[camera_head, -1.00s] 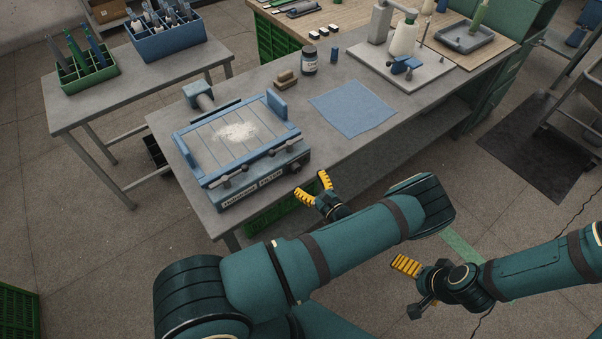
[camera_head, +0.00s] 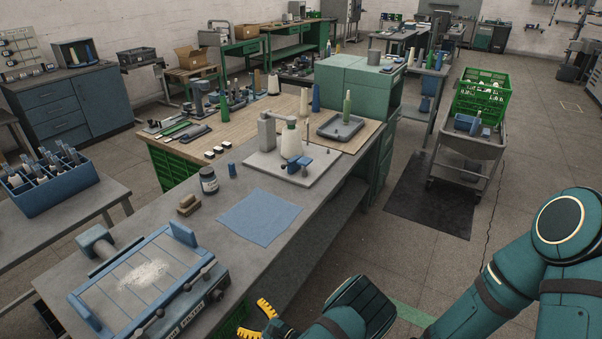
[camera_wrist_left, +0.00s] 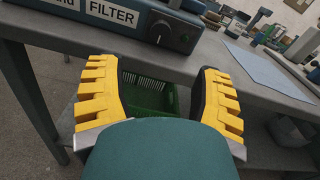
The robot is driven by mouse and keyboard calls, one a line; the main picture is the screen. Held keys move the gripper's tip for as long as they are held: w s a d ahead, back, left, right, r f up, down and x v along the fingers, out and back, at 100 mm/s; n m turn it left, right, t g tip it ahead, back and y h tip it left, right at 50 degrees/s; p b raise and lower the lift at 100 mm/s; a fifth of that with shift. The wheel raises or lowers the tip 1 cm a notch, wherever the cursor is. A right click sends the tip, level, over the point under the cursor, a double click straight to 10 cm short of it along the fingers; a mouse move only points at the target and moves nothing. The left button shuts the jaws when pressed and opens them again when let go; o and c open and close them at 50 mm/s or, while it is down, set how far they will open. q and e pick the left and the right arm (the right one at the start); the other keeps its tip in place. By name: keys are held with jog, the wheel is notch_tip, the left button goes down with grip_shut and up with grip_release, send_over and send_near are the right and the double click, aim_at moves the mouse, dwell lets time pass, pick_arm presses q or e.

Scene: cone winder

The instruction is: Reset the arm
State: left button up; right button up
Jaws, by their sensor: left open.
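My left gripper (camera_head: 262,320) shows at the bottom of the head view, in front of the grey bench's front edge. Its yellow fingers are partly cut off by the frame. In the left wrist view the two yellow fingers (camera_wrist_left: 161,98) stand wide apart with nothing between them. Behind the gap are the bench edge and a green crate (camera_wrist_left: 146,92) under the bench. My right arm (camera_head: 520,285) enters at the lower right of the head view. Its gripper is outside the frame.
The grey bench (camera_head: 300,222) carries a blue-framed filter tray (camera_head: 95,317) with white powder, a blue cloth (camera_head: 259,217), a dark jar (camera_head: 209,181) and a winder (camera_head: 268,133). A cart with a green crate (camera_head: 482,97) stands at the right. The floor before the bench is open.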

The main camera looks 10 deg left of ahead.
pick_arm(q)
jog(key=s+a+f+n+g+h+b, duration=0.1)
jog(key=s+f+n+g+h, duration=0.2)
jog(key=s+g, duration=0.25)
jog(key=s+a+f+n+g+h, duration=0.1)
jog(key=s+f+n+g+h, duration=0.2)
jog(key=s, duration=0.4)
jog(key=s+d+f+n+g+h+b, duration=0.1)
jog(key=s+d+f+n+g+h, duration=0.1)
jog(key=s+d+n+g+h, duration=0.3)
jog(key=d+r+n+t+h+b, duration=0.1)
jog(key=d+r+n+t+h, duration=0.25)
jog(key=d+n+h, duration=0.4)
jog(key=w+r+n+t+h+b, duration=0.1)
jog(key=w+r+n+t+h, duration=0.1)
jog(key=w+r+n+t, duration=0.2)
jog(key=shift+w+d+t, duration=0.25)
jog(key=shift+w+t, duration=0.35)
jog(key=shift+w, duration=0.25)
